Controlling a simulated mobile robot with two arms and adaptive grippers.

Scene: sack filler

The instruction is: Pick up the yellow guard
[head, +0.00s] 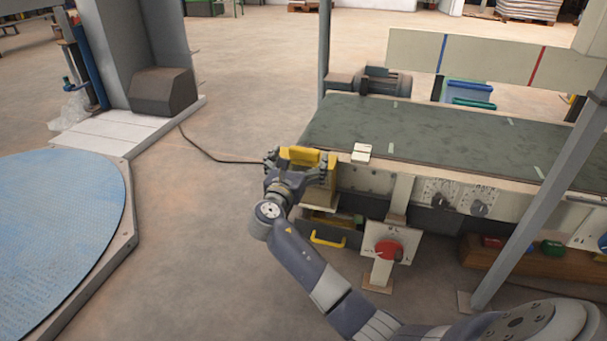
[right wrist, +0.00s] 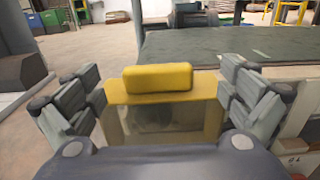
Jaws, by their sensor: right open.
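The yellow guard (head: 304,155) stands at the left end of the conveyor in the head view. In the right wrist view the guard (right wrist: 158,79) shows a thick yellow bar on top, a flat yellow frame below and a see-through pane. My right gripper (head: 297,165) is open, with its fingers either side of the guard. In the right wrist view the fingers of this gripper (right wrist: 160,90) are spread wide, with gaps between them and the yellow bar. The guard's lower part is hidden by my gripper. My left gripper is not in view.
The conveyor's dark green belt (head: 440,135) runs to the right of the guard. A red knob (head: 388,250) on a white plate and a drawer with a yellow handle (head: 328,239) are below. A grey post (head: 540,205) crosses at the right.

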